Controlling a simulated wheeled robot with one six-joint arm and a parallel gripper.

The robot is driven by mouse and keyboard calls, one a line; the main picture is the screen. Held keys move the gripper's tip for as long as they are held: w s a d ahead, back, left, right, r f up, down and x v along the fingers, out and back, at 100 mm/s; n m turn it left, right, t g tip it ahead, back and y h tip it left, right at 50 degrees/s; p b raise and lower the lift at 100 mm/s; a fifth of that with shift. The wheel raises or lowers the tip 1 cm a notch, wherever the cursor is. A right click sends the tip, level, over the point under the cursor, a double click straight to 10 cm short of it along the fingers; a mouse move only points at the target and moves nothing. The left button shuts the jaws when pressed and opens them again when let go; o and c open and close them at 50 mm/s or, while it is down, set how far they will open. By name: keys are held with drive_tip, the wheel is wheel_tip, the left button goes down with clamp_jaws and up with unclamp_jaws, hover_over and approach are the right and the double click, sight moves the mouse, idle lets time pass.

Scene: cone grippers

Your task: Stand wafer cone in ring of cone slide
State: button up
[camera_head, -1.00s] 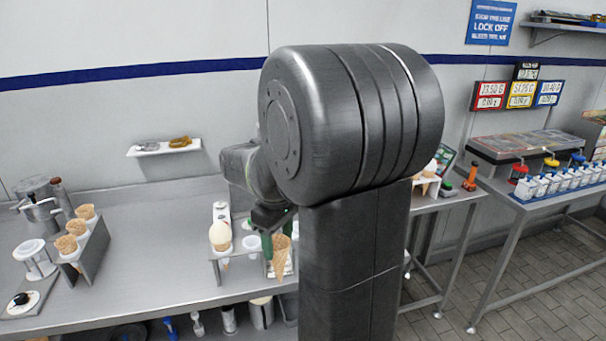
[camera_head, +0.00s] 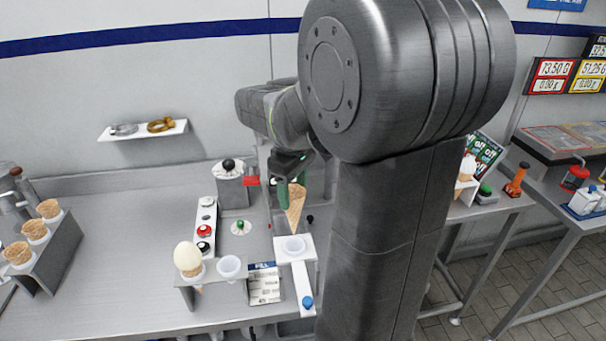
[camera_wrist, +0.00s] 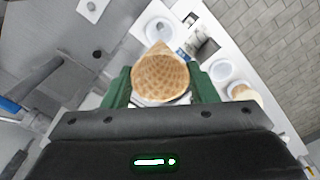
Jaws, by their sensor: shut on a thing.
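My gripper (camera_head: 291,183) is shut on the wafer cone (camera_head: 296,206). The cone hangs point down above and just behind the white ring (camera_head: 293,246) of the cone slide (camera_head: 304,283). The ring looks empty. In the wrist view the cone (camera_wrist: 161,77) sits between the green fingers (camera_wrist: 160,90), its tip pointing toward the top. A white ring (camera_wrist: 159,31) shows beyond the tip, apart from it. The slide is a narrow white strip with a blue knob at its near end.
Left of the slide, a rack (camera_head: 212,274) holds a cone with a pale scoop (camera_head: 188,257) and an empty ring (camera_head: 229,266). Several cones stand in a rack (camera_head: 54,252) at far left.

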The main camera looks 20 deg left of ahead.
drive_tip(key=shift+d+r, duration=0.1)
idle(0.4)
drive_tip(key=b, duration=0.2)
hover_over(294, 232)
drive_tip(key=shift+w+f, duration=0.15)
drive_tip(key=shift+f, duration=2.15)
drive_tip(key=shift+f+b, duration=2.95)
drive_tip(key=shift+f, duration=1.55)
drive_tip(key=o, duration=0.8)
drive_tip(key=shift+c, duration=0.2)
drive_tip(key=shift+r, duration=0.1)
wheel_tip(294, 232, up, 14)
drive_tip(key=shift+f, duration=0.15)
drive_tip(key=shift+f, duration=0.1)
